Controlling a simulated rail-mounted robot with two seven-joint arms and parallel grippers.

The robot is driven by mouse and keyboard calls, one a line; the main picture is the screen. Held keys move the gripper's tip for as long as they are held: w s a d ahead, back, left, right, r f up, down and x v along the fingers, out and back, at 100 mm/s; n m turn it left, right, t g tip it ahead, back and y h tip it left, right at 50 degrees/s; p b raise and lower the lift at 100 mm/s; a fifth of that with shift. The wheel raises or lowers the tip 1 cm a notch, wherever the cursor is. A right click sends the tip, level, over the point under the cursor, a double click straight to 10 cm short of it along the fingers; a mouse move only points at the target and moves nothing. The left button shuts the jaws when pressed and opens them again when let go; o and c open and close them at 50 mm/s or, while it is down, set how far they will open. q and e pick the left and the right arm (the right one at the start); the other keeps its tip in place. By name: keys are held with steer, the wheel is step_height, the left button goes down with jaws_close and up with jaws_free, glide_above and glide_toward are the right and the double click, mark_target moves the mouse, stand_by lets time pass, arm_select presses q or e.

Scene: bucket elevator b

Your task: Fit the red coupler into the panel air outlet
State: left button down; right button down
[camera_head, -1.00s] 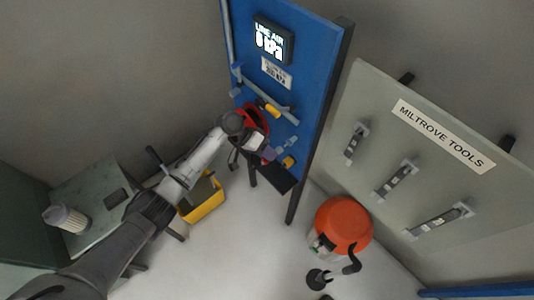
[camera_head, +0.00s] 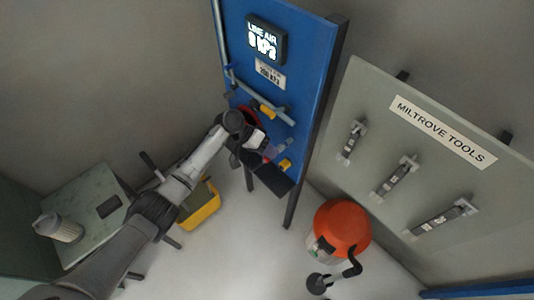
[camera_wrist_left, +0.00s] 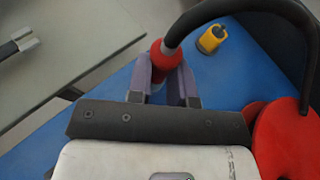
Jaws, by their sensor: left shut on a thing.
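The red coupler (camera_wrist_left: 164,56) sits between the two purple-grey fingers of my left gripper (camera_wrist_left: 161,84) in the left wrist view. The gripper is shut on it, and a black hose (camera_wrist_left: 190,22) curves from it up and to the right. In the head view my left gripper (camera_head: 268,152) is close to the lower part of the blue panel (camera_head: 296,55). A pale blue-grey fitting (camera_head: 284,145) on the panel is just beside it. I cannot tell whether this fitting is the air outlet, or whether the coupler touches the panel. My right gripper is not in view.
A yellow fitting (camera_wrist_left: 212,38) stands near the coupler, and a red reel (camera_wrist_left: 290,142) is at the right. A grey pipe with a yellow valve (camera_head: 267,112) crosses the panel. A tool board (camera_head: 440,175), an orange-topped vacuum (camera_head: 342,228) and a yellow bucket (camera_head: 203,206) are around.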

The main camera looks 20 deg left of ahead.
arm_select(q)
steer(key=shift+w+d, duration=0.15)
steer(key=shift+w, duration=0.05)
steer(key=c, duration=0.9)
jaws_free()
steer(key=shift+c, duration=0.2)
steer(key=b+v, duration=0.2)
steer(key=v, duration=1.1)
steer(key=shift+a+r, duration=0.3)
